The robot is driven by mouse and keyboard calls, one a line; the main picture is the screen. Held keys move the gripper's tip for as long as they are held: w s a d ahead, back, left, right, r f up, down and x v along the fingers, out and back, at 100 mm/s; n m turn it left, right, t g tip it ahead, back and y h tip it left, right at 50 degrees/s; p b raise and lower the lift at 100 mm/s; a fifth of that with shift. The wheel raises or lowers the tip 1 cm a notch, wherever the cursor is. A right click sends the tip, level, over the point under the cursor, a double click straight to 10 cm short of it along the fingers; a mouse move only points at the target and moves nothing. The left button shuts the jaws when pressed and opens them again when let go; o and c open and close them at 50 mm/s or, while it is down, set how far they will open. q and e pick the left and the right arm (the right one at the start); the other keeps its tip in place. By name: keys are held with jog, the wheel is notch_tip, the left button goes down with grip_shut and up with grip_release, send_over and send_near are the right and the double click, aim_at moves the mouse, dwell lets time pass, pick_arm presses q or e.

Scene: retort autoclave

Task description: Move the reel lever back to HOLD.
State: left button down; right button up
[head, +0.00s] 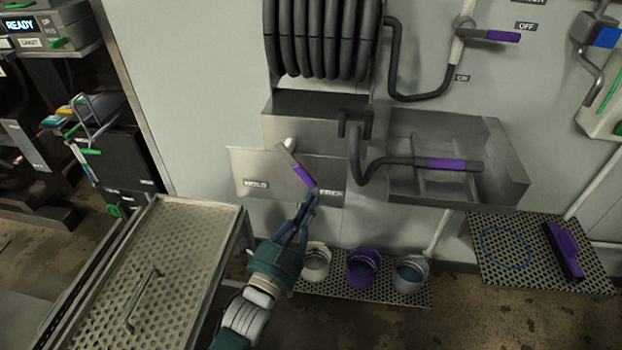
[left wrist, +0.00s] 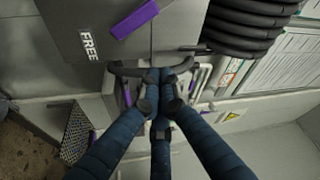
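The reel lever (head: 302,175) has a grey shaft and a purple grip. It slants down and right from its pivot on the steel plate, its end beside the FREE label (head: 331,192). The HOLD label (head: 256,183) is at the plate's left. My left gripper (head: 310,200) is just below the lever's end; whether they touch is unclear. In the left wrist view the fingertips (left wrist: 160,77) are together with nothing seen between them. The purple grip (left wrist: 135,18) is apart from them there, near the FREE label (left wrist: 88,44). My right gripper is not in view.
A black hose reel (head: 325,40) is above the plate. A steel tray (head: 500,165) with a purple-gripped hose nozzle (head: 450,164) is to the right. Several buckets (head: 362,265) stand on a perforated shelf below. A perforated table (head: 160,260) is at lower left.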

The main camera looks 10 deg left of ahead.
aim_at(311, 180)
pick_arm(q)
jog(key=w+p, duration=0.1)
jog(key=w, duration=0.2)
jog(key=w+p, duration=0.1)
jog(key=w, duration=0.2)
jog(key=w+p, duration=0.1)
jog(key=w, duration=0.1)
jog(key=shift+w+a+f, duration=0.25)
jog(key=shift+w+a, duration=0.05)
jog(key=shift+w, duration=0.1)
jog(key=shift+d, duration=0.1)
